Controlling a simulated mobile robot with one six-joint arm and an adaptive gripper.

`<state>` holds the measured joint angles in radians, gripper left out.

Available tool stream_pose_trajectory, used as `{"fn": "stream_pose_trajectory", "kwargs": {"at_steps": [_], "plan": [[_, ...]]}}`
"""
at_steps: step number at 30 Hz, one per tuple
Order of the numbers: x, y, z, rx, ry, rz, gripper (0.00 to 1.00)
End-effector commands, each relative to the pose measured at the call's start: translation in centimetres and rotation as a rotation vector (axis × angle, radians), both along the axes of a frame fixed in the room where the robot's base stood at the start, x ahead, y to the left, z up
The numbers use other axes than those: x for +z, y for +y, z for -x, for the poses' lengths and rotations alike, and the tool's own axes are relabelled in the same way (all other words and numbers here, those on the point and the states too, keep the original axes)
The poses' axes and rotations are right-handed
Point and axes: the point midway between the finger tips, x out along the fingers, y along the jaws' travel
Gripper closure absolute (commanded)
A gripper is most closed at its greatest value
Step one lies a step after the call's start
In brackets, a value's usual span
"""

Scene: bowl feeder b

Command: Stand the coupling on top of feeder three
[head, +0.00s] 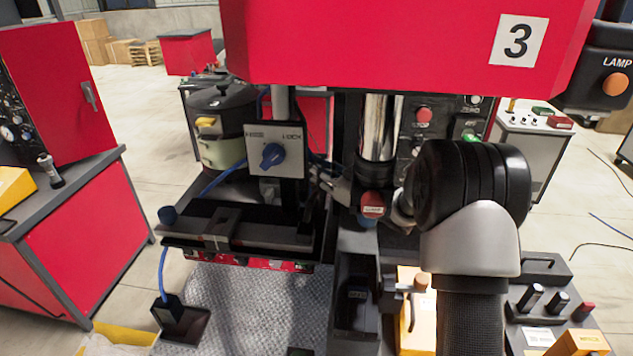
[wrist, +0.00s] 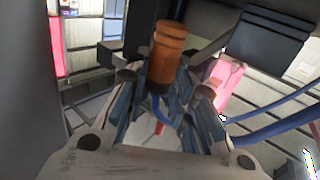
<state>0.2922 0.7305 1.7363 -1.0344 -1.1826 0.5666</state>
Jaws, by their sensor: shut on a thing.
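The red housing marked 3 (head: 400,40), feeder three, fills the top of the head view; its top is out of frame. In the wrist view my gripper (wrist: 160,88) is shut on an orange-brown ribbed cylinder, the coupling (wrist: 167,50). The coupling points up in that picture, slightly tilted, its lower end between the fingers. In the head view my arm rises at the right, in front of the machine below the housing. The gripper and coupling cannot be made out clearly there.
A switch box with a blue knob (head: 271,156) hangs below the housing, and a lamp box (head: 602,70) juts out at its right. A bright metal column (head: 379,127) stands behind. Blue hoses (wrist: 275,130) cross the wrist view at right. Open floor (head: 135,105) lies left.

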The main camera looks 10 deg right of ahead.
Motion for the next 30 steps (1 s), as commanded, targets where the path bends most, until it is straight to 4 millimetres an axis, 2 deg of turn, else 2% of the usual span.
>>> {"fn": "stream_pose_trajectory", "kwargs": {"at_steps": [3,5,17,18,21,30], "plan": [[-2.1,0.0,0.0,0.000,0.003,-0.002,1.00],[-2.7,0.0,0.0,0.000,0.001,-0.002,1.00],[-3.2,0.0,0.0,0.000,-0.001,-0.001,1.00],[-3.1,0.0,0.0,0.000,0.000,0.000,0.75],[-3.1,0.0,0.0,0.000,0.000,0.000,0.69],[-3.0,0.0,0.0,0.000,0.000,0.000,0.69]]}}
